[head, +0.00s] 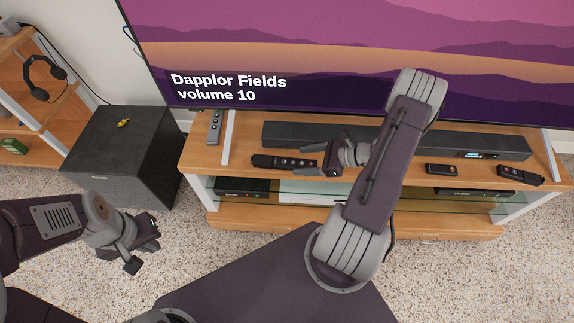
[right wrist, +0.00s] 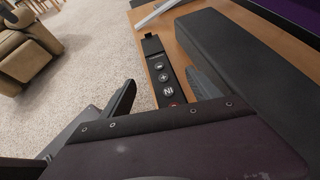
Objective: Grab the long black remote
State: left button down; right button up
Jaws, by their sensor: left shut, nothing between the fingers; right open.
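A long black remote (head: 284,162) with round buttons lies near the front edge of the wooden TV stand, left of centre. It also shows in the right wrist view (right wrist: 161,72), lying lengthwise ahead and between the fingers in the picture. My right gripper (head: 328,155) is open at the remote's right end in the head view. Its fingers (right wrist: 163,95) look empty, and I cannot tell whether they touch the remote. My left gripper (head: 145,246) is shut and empty, over the carpet left of the stand.
A soundbar (head: 390,140) lies behind the remote, below a large TV (head: 350,60). A grey remote (head: 214,127) is at the left, a small black device (head: 441,169) and another black remote (head: 520,175) at the right. A black subwoofer (head: 125,150) stands left of the stand (head: 205,155).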

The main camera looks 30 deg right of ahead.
aim_at(286, 161)
jog(key=shift+w+a+f, duration=0.2)
jog(key=shift+w+a, duration=0.1)
jog(key=shift+a, duration=0.1)
jog(key=b+x, duration=0.1)
jog(key=x, duration=0.4)
jog(key=shift+w+r+b, duration=0.1)
jog(key=shift+b, duration=0.3)
jog(key=shift+c, duration=0.5)
grip_shut()
